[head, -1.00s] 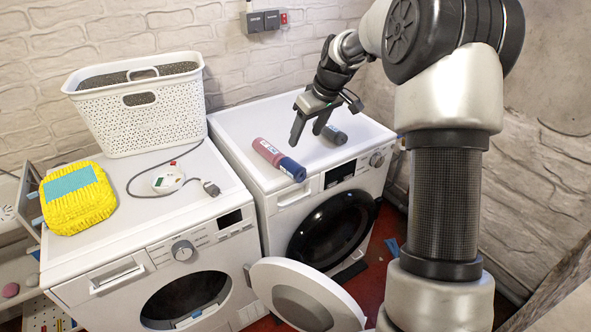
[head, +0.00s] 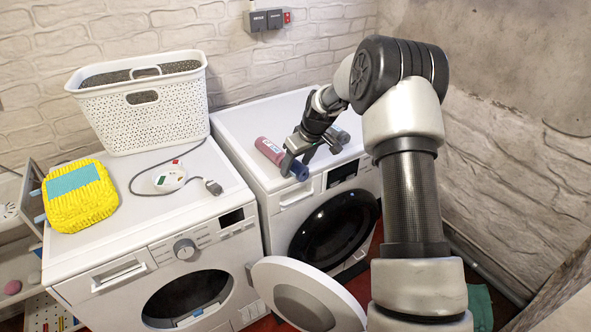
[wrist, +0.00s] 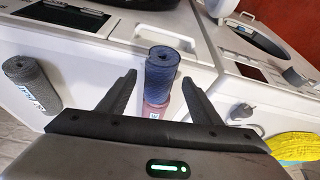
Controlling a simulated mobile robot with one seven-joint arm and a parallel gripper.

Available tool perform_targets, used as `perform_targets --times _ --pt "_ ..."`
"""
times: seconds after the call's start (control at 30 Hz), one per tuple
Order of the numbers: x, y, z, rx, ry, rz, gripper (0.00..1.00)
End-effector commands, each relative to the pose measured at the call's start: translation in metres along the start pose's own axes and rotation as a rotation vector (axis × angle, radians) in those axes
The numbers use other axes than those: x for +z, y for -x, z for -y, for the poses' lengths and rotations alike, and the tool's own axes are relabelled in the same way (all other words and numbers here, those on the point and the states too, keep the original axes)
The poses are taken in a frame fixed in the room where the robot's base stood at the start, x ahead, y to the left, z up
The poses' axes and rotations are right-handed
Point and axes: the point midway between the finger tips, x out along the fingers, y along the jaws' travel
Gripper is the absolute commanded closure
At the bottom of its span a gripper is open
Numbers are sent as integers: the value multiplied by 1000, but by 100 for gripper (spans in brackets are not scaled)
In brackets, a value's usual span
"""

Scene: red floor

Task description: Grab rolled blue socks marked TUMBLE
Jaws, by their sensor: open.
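A rolled dark blue textile (head: 299,173) lies near the front edge of the right washer's top. It also shows in the wrist view (wrist: 162,72), with its spiral end visible. A pink roll (head: 268,150) with a pale label lies in line with it, end to end or joined; I cannot tell which. No TUMBLE mark is readable on the blue part. My gripper (wrist: 160,82) is open, with one finger on each side of the blue roll and visible gaps. A grey roll (wrist: 32,83) with blurred lettering lies apart, to the left in the wrist view.
The right washer's top (head: 236,124) is mostly bare. The left washer holds a white basket (head: 150,118), a yellow textile bundle (head: 80,208) and a corded white device (head: 170,179). An open round washer door (head: 308,300) juts out in front.

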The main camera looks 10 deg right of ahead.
Motion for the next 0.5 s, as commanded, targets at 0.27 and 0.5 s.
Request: perform_targets --times 0.27,0.5 --pt "-1 -17 -1 2 0 -2 42" --pt "-1 -17 -1 1 0 -2 70"
